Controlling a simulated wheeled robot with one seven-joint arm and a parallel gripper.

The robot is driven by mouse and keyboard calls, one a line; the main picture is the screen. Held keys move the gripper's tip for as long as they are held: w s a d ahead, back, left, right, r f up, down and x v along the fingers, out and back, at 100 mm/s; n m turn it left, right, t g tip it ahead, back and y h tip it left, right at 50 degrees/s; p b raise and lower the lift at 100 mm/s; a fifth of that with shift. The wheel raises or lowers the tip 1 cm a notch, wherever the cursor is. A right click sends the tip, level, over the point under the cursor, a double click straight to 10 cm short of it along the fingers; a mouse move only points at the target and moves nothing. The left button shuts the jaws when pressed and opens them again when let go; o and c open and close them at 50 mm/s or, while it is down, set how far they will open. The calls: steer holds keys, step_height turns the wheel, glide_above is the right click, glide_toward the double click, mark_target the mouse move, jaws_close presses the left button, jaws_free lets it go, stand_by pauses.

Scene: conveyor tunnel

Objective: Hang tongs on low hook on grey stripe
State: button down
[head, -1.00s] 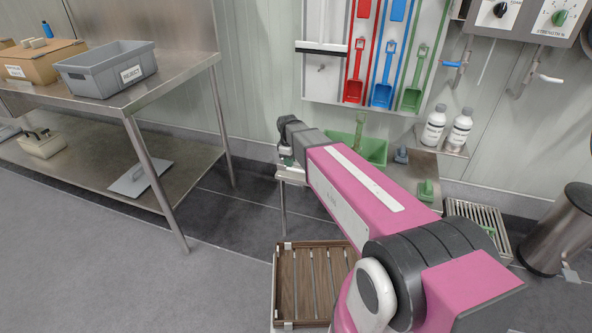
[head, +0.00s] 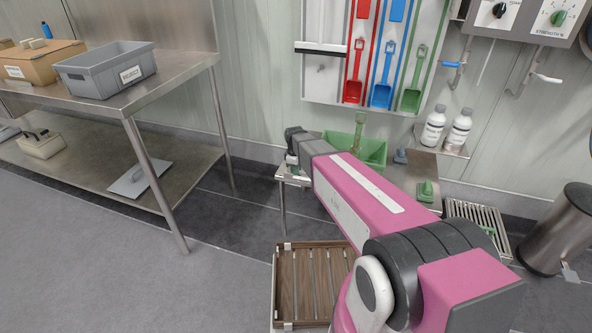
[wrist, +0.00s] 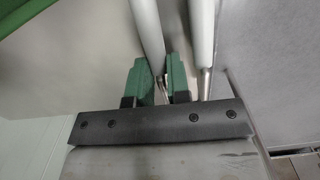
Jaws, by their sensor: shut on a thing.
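My gripper (wrist: 160,84) has green fingers in the wrist view, closed on a small metal piece (wrist: 160,92), apparently part of the tongs. Two pale metal rods run up from near the fingers; I cannot tell for certain whether they are the tongs' arms. In the head view my gripper (head: 294,166) is small and partly hidden, low over the left end of the steel bench, left of the green bin (head: 369,150). The tongs cannot be made out there. A small hook (head: 321,69) sits low on the pale grey stripe (head: 318,85) at the left of the wall board.
Red, blue and green scoops (head: 381,94) hang right of the grey stripe. White bottles (head: 434,127) stand on a small shelf. A slatted wooden tray (head: 312,285) lies below my arm. A steel table with a grey crate (head: 104,72) stands left.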

steer(key=shift+f, duration=0.1)
steer(key=c, duration=1.1)
jaws_free()
step_height(320, 180, up, 12)
steer(key=s+d+f+m, duration=0.1)
steer(key=s+d+m, duration=0.5)
steer(key=s+d, duration=0.2)
steer(key=s+d+f+m, duration=0.2)
steer(key=s+d+m, duration=0.5)
steer(key=s, duration=0.5)
steer(key=shift+s+d+f+m, duration=0.2)
steer(key=shift+d+f+m, duration=0.1)
steer(key=shift+d, duration=0.35)
